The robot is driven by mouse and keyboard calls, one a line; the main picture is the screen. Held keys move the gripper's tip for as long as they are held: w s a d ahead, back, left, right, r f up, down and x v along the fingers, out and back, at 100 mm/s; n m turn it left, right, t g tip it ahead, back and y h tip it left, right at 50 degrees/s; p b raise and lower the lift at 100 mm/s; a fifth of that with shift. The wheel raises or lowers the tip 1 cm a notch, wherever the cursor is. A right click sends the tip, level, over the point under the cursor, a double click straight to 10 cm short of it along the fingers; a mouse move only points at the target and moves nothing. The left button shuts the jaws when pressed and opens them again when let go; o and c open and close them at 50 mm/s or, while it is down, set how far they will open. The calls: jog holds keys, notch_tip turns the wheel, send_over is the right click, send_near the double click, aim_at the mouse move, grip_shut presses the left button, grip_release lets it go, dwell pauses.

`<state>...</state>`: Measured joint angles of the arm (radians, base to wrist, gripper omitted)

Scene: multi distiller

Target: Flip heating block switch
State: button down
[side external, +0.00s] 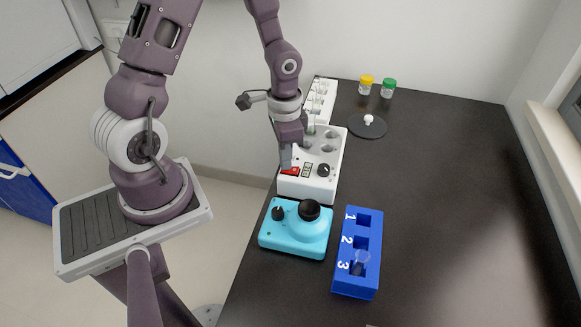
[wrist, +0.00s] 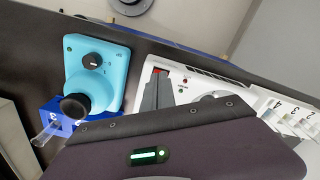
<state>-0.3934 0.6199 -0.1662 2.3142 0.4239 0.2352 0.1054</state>
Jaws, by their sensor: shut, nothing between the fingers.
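The white heating block (side external: 310,185) stands near the left edge of the dark bench, with wells on top and a black dial (side external: 323,170) on its front. Its red switch (side external: 291,171) sits at the front left, partly covered by my fingers. My gripper (side external: 286,162) is shut and empty, pointing down with its fingertips at the switch. I cannot tell whether they touch it. In the wrist view the heating block (wrist: 192,70) is partly hidden by my gripper's body. The grey fingers (wrist: 156,92) show over the block. The switch's position is not clear.
A cyan device (side external: 296,230) with black knobs stands just in front of the block. A blue numbered rack (side external: 358,272) holding a clear tube is beside it. A white rack (side external: 320,100), a round dark lid (side external: 367,127) and yellow- and green-capped jars stand behind. The bench's right side is clear.

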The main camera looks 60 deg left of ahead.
notch_tip(320, 180, up, 7)
jog(key=shift+f, duration=0.15)
dwell(0.4)
